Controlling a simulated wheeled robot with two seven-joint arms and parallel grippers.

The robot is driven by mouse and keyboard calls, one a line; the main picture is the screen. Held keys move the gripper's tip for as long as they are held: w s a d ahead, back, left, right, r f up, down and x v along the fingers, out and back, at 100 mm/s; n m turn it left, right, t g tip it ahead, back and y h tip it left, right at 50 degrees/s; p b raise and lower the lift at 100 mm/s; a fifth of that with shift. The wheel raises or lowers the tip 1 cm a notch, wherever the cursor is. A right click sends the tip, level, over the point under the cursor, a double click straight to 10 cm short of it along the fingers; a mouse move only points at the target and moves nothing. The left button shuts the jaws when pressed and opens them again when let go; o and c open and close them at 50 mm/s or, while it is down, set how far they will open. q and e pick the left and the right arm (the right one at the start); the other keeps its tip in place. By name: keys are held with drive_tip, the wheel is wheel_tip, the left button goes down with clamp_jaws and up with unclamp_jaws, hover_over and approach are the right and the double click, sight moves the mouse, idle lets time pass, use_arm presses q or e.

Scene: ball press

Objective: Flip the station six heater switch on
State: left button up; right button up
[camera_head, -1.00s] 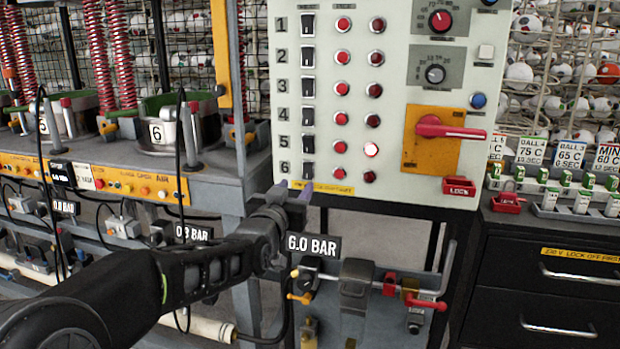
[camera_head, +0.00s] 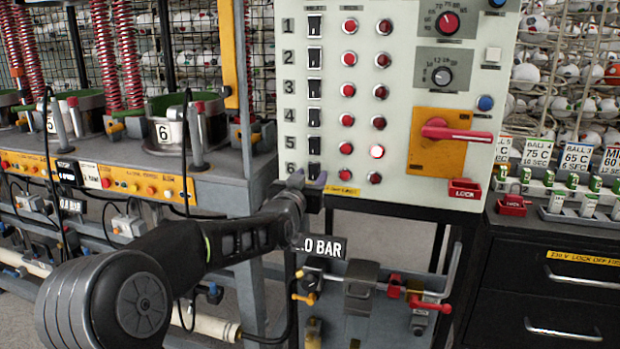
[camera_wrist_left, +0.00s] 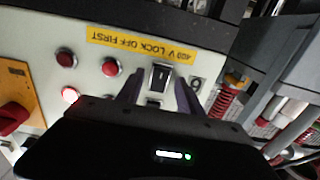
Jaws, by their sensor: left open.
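The station six heater switch (camera_head: 314,171) is a black rocker at the bottom of the switch column, beside the label 6. In the left wrist view the switch (camera_wrist_left: 160,76) shows between the finger ends, near the yellow lock-off label. My left gripper (camera_head: 307,181) is open at the panel's lower left edge, just below the switch. Its two dark purple fingers also show in the left wrist view (camera_wrist_left: 158,92), one to each side of the switch. Whether they touch the panel cannot be told. My right gripper is not in view.
The white panel (camera_head: 408,190) carries other rockers above, including the station five switch (camera_head: 314,145) close by. A lit red lamp (camera_head: 376,151) is in row five. A red-handled isolator (camera_head: 450,131) is to the right. Valves and a lever (camera_head: 430,305) stand below.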

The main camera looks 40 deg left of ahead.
use_arm(q)
drive_tip(key=shift+c, duration=0.4)
clamp_jaws()
